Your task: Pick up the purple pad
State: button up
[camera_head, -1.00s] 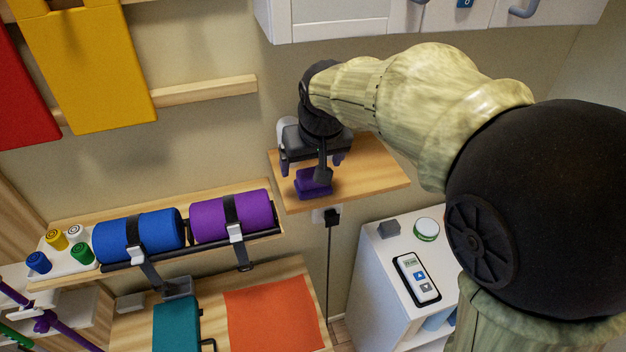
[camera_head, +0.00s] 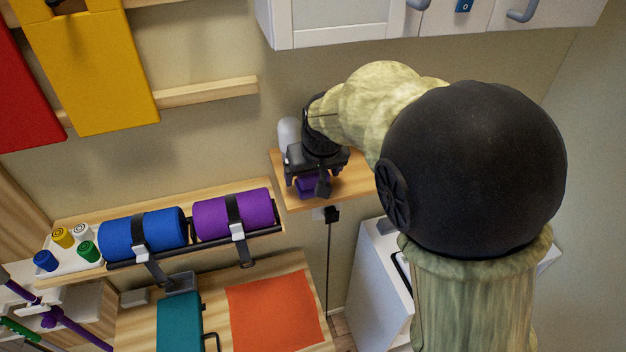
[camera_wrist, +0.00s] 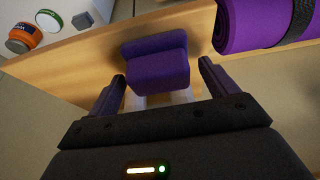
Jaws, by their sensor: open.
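The purple pad (camera_wrist: 155,62) is a small, thick block lying on the wooden wall shelf (camera_wrist: 75,68). In the head view the pad (camera_head: 306,188) is partly hidden behind my gripper (camera_head: 308,188). In the wrist view my gripper (camera_wrist: 162,84) is open, with one finger low on each side of the pad. The fingertips reach about the pad's near part, and I see a gap on both sides. The jaws hold nothing.
A purple roll (camera_head: 233,215) and a blue roll (camera_head: 142,234) are strapped on a rack left of the shelf. A white cabinet (camera_head: 378,285) stands below right. A white rounded object (camera_head: 288,133) is close behind my gripper. Wall cupboards (camera_head: 330,22) hang above.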

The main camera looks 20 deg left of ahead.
jog(key=c, duration=0.9)
jog(key=shift+r+b, duration=0.15)
jog(key=shift+b, duration=0.2)
jog(key=shift+s+d+r+b, duration=0.1)
jog(key=shift+s+r+b, duration=0.1)
jog(key=shift+b, duration=0.15)
notch_tip(320, 180, up, 6)
jog(key=shift+w+b, duration=0.1)
jog(key=shift+b, duration=0.65)
jog(key=s+d+b, duration=0.1)
jog(key=s+d, duration=0.2)
jog(key=s, duration=0.2)
jog(key=s+d+b, duration=0.2)
jog(key=s+d, duration=0.2)
jog(key=s, duration=0.2)
jog(key=s+d+b, duration=0.1)
jog(key=s+d, duration=0.2)
jog(key=s, duration=0.3)
jog(key=shift+d+r, duration=0.2)
jog(key=shift+w, duration=0.1)
